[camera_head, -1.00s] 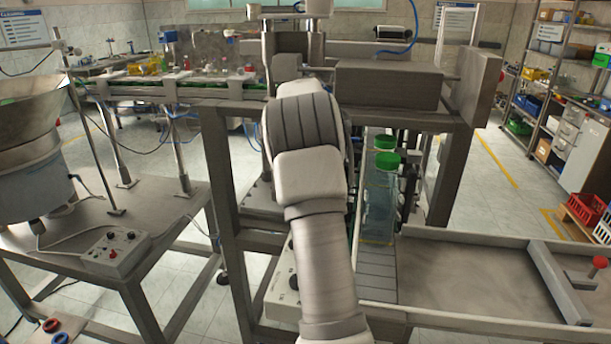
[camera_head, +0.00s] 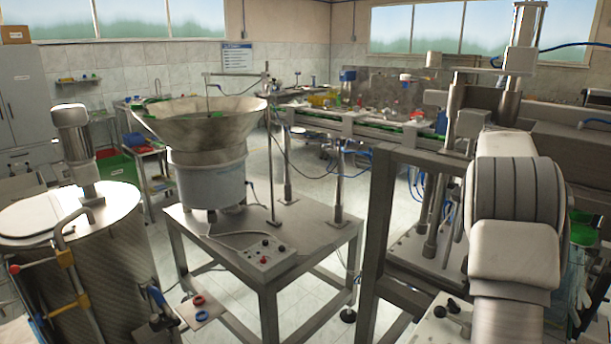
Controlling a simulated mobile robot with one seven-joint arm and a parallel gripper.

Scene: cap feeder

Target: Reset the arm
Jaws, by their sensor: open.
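My arm (camera_head: 512,215) rises at the right side of the head view, in front of the capping machine frame. My gripper is not in view; the arm's own links hide whatever lies beyond them. The feeder bowl (camera_head: 205,125), a wide metal funnel on a pale drum, stands on a metal table (camera_head: 275,245) left of my arm. A small control box (camera_head: 264,257) with red and dark knobs sits on that table.
A large metal drum (camera_head: 95,270) with pipes stands at the lower left. A conveyor (camera_head: 365,130) with green caps runs behind the feeder table. Tiled floor (camera_head: 330,265) is open between the table and machine frame.

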